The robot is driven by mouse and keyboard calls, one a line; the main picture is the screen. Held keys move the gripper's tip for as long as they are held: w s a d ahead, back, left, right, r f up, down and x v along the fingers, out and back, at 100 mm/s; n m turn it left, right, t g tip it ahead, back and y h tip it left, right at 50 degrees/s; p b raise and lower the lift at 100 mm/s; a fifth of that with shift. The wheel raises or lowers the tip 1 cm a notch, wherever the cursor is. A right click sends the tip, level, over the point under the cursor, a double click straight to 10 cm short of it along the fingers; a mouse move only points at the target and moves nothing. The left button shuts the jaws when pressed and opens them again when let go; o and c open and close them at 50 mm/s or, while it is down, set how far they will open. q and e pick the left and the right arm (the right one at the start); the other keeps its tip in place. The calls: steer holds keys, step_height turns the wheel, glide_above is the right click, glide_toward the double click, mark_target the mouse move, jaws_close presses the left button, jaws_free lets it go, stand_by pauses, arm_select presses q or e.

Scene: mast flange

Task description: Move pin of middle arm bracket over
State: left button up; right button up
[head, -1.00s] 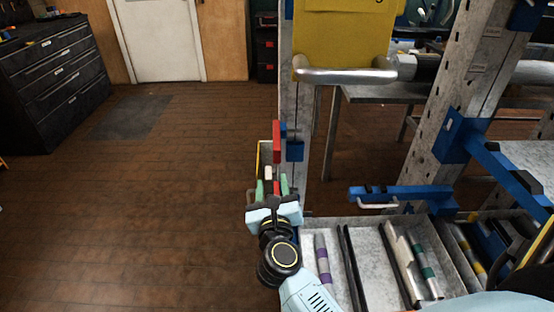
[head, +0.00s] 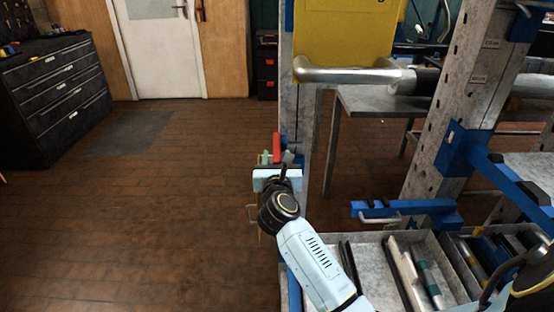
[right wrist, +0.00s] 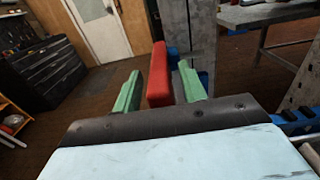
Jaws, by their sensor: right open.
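A red upright piece (head: 278,142) stands at the left metal post, beside a small blue bracket part (head: 289,157). I cannot tell if this red piece is the pin's handle. My right gripper (head: 276,158) is just below and in front of it, open, with green fingertips. In the right wrist view the red piece (right wrist: 158,75) appears between the open fingers (right wrist: 160,90), with gaps showing on both sides. The gripper body hides the lower part. A blue arm bracket with a metal pin handle (head: 380,219) is lower right. My left gripper is not seen.
The left metal post (head: 318,180) rises close beside my right gripper. A yellow box (head: 345,35) and a thick metal bar (head: 350,73) are above. Trays (head: 372,262) with tools lie at lower right. The brown floor (head: 150,210) at left is clear.

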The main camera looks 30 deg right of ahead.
steer(key=shift+w+d, duration=0.2)
steer(key=shift+w, duration=0.05)
jaws_close()
steer(key=shift+a, duration=0.1)
